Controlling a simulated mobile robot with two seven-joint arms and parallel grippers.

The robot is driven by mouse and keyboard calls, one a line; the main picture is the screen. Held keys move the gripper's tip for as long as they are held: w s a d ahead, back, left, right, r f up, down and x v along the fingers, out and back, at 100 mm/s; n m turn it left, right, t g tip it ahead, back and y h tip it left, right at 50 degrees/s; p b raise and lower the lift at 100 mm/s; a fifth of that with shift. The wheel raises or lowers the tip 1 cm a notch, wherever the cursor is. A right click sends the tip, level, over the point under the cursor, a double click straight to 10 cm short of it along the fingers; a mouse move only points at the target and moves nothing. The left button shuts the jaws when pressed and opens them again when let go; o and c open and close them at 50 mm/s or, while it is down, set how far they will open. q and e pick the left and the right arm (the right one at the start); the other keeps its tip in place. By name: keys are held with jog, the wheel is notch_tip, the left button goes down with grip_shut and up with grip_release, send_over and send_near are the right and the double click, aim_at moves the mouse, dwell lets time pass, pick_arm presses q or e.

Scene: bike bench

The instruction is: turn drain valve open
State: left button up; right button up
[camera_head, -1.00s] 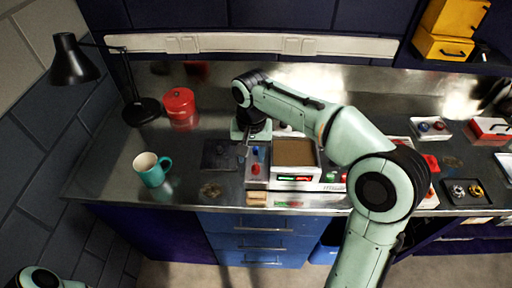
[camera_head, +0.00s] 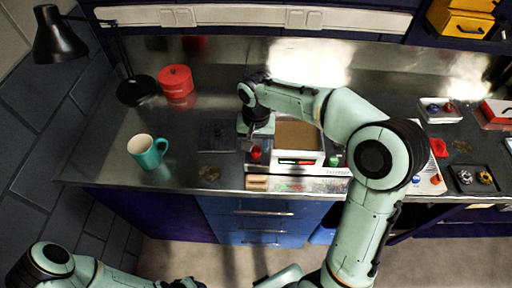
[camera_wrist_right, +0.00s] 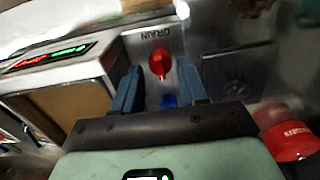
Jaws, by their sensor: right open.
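The drain valve is a red knob (camera_wrist_right: 160,62) on a pale metal plate marked DRAIN in the right wrist view. In the head view the red knob (camera_head: 256,153) shows just below my right gripper (camera_head: 248,141). In the wrist view my right gripper (camera_wrist_right: 160,88) is open, with one finger on each side of the plate. The red knob lies just beyond the fingertips, between their lines. I cannot tell if a finger touches it. A blue knob (camera_wrist_right: 168,101) sits nearer, between the fingers; it is hidden in the head view.
A box with a brown top (camera_head: 298,136) and red and green displays stands right beside the valve plate. A red pot (camera_head: 176,82), a teal mug (camera_head: 148,152) and a black lamp (camera_head: 136,90) stand left. The bench between mug and plate is mostly clear.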

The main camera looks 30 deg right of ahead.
jog(key=shift+f, duration=1.05)
jog(key=c, duration=0.8)
jog(key=shift+o, duration=0.2)
